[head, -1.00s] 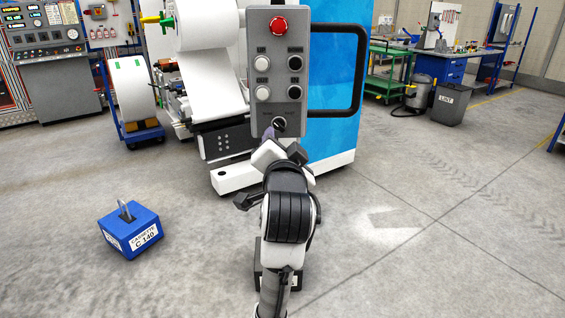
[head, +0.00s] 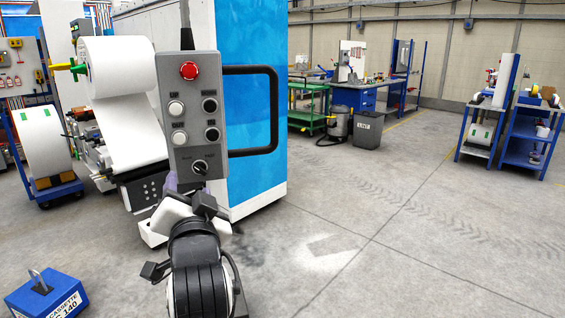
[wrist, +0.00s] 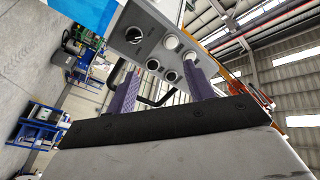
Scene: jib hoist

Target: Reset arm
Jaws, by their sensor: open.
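A grey hoist pendant (head: 192,115) hangs upright in the left half of the head view. It has a red mushroom button (head: 189,71), several white and black push buttons and a black rotary switch (head: 200,167) at its bottom. My gripper (wrist: 160,68) is open in the wrist view, its two purple fingers apart with nothing held between them. The pendant's face with the rotary switch (wrist: 133,35) shows beyond the fingers. In the head view my gripper is just below the pendant, partly hidden by my wrist. I cannot tell whether it touches the pendant.
A blue and white machine (head: 245,95) with a black handle and a white roll (head: 125,100) stands behind the pendant. A blue cassette block (head: 48,296) lies on the floor at lower left. A grey bin (head: 367,133) and workbenches stand farther back.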

